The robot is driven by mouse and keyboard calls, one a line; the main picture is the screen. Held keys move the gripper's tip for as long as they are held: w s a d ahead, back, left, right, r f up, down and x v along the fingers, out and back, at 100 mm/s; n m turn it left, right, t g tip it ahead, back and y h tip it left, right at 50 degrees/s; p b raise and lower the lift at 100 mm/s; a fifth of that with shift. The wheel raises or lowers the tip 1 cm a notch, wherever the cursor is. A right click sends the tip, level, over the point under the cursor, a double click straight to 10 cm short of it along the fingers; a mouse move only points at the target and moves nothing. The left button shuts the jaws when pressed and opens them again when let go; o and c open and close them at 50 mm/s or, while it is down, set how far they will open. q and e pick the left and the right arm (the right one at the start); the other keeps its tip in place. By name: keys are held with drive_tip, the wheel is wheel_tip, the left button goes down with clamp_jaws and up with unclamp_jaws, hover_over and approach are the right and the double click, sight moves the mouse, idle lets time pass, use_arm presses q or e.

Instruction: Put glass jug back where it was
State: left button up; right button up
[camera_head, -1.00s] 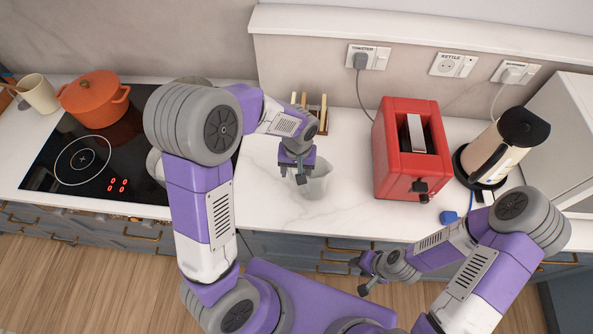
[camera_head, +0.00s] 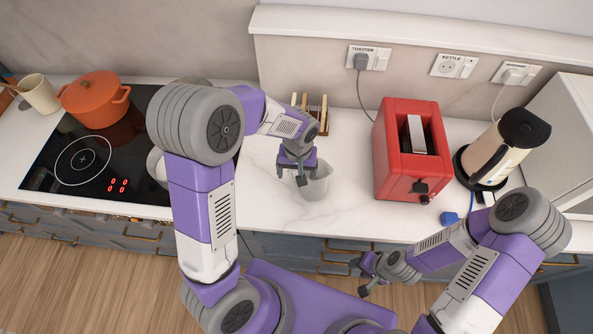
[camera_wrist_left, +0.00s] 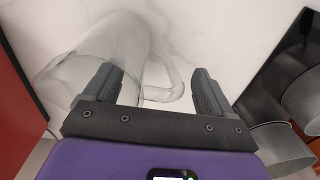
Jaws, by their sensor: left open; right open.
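The clear glass jug (camera_head: 318,184) stands on the white counter, left of the red toaster. In the left wrist view the jug (camera_wrist_left: 90,55) is at the upper left, with its handle (camera_wrist_left: 172,82) pointing right between the fingers. My left gripper (camera_head: 299,178) is above and beside the jug, partly covering it in the head view. It also shows in the left wrist view (camera_wrist_left: 155,88), open, with its fingers either side of the handle; whether they touch it I cannot tell. My right gripper (camera_head: 362,279) is open and empty, in front of the counter's edge.
A red toaster (camera_head: 408,150) stands right of the jug, with a cream kettle (camera_head: 500,150) beyond it. A wooden rack (camera_head: 312,115) stands behind my left gripper. A black hob (camera_head: 75,165) with an orange pot (camera_head: 95,98) is at the left.

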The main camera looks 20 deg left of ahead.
use_arm(q)
drive_tip(key=r, duration=0.4)
drive_tip(key=r+p, duration=0.1)
drive_tip(key=r, duration=0.7)
drive_tip(key=shift+d, duration=0.25)
